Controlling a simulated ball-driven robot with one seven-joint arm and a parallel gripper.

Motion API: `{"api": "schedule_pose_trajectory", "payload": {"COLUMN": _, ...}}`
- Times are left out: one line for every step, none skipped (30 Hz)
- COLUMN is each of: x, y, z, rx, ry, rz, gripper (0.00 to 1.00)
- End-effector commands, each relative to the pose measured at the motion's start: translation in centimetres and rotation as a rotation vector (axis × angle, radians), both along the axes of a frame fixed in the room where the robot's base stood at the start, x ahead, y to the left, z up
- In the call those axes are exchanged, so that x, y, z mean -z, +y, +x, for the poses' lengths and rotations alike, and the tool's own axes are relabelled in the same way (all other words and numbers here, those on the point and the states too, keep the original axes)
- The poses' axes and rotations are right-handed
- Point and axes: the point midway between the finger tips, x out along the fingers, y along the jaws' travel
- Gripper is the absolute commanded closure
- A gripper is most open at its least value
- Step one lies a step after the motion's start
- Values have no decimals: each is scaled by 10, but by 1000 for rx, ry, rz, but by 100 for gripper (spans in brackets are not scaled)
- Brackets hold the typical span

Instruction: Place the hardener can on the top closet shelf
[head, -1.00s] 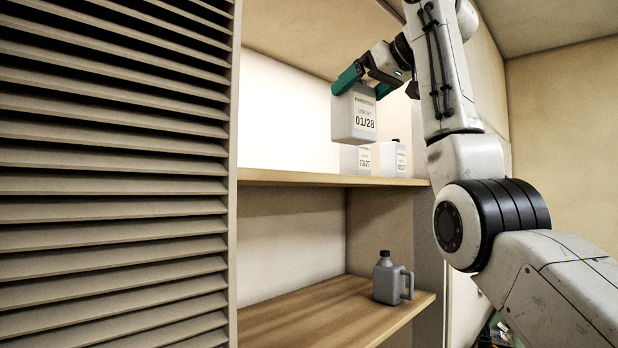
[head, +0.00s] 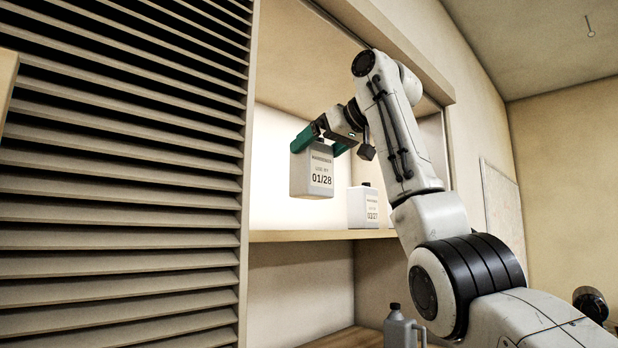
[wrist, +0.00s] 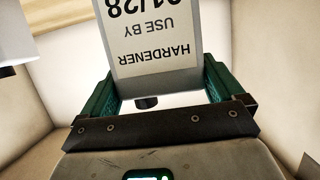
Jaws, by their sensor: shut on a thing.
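The hardener can (head: 311,176) is a pale square can with a label reading "USE BY 01/28". My gripper (head: 318,147) has its green fingers shut on the can near its top and holds it upright in the closet opening. The can's base is above the top closet shelf (head: 320,235), with a gap showing below it. In the wrist view the can (wrist: 155,45) sits between the green fingers, its "HARDENER" label upside down. The dark cap shows just below the label there.
A similar white can (head: 362,210) with a dark cap stands on the top shelf to the right. A grey jug (head: 398,330) with a handle stands on the lower shelf (head: 350,338). A louvred door (head: 120,190) borders the opening on the left. The top shelf's left part looks clear.

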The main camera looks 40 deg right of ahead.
Motion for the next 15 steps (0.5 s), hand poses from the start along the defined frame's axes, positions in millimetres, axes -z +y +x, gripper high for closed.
{"api": "schedule_pose_trajectory", "payload": {"x": 7, "y": 0, "z": 6, "rx": 0, "ry": -1, "rz": -1, "gripper": 62}}
{"api": "schedule_pose_trajectory", "payload": {"x": 11, "y": 0, "z": 9, "rx": 0, "ry": -1, "rz": -1, "gripper": 62}}
{"api": "schedule_pose_trajectory", "payload": {"x": 15, "y": 0, "z": 13, "rx": -2, "ry": -2, "rz": -1, "gripper": 62}}
{"api": "schedule_pose_trajectory", "payload": {"x": 17, "y": 0, "z": 15, "rx": -1, "ry": -3, "rz": -2, "gripper": 62}}
{"api": "schedule_pose_trajectory", "payload": {"x": 18, "y": 0, "z": 16, "rx": -1, "ry": -4, "rz": -2, "gripper": 62}}
{"api": "schedule_pose_trajectory", "payload": {"x": 21, "y": 0, "z": 18, "rx": -1, "ry": -4, "rz": -2, "gripper": 62}}
{"api": "schedule_pose_trajectory", "payload": {"x": 22, "y": 0, "z": 19, "rx": 0, "ry": -4, "rz": -1, "gripper": 62}}
{"api": "schedule_pose_trajectory", "payload": {"x": 23, "y": 0, "z": 20, "rx": 0, "ry": -4, "rz": -1, "gripper": 62}}
{"api": "schedule_pose_trajectory", "payload": {"x": 25, "y": 0, "z": 22, "rx": 0, "ry": -3, "rz": -1, "gripper": 62}}
{"api": "schedule_pose_trajectory", "payload": {"x": 28, "y": -1, "z": 24, "rx": 0, "ry": -3, "rz": -1, "gripper": 62}}
{"api": "schedule_pose_trajectory", "payload": {"x": 30, "y": -1, "z": 26, "rx": 0, "ry": -2, "rz": -1, "gripper": 62}}
{"api": "schedule_pose_trajectory", "payload": {"x": 35, "y": -1, "z": 30, "rx": -1, "ry": -2, "rz": -1, "gripper": 62}}
{"api": "schedule_pose_trajectory", "payload": {"x": 40, "y": -1, "z": 30, "rx": -1, "ry": -3, "rz": -2, "gripper": 62}}
{"api": "schedule_pose_trajectory", "payload": {"x": 44, "y": -1, "z": 30, "rx": -1, "ry": -3, "rz": -2, "gripper": 62}}
{"api": "schedule_pose_trajectory", "payload": {"x": 49, "y": -1, "z": 29, "rx": -1, "ry": -3, "rz": -2, "gripper": 62}}
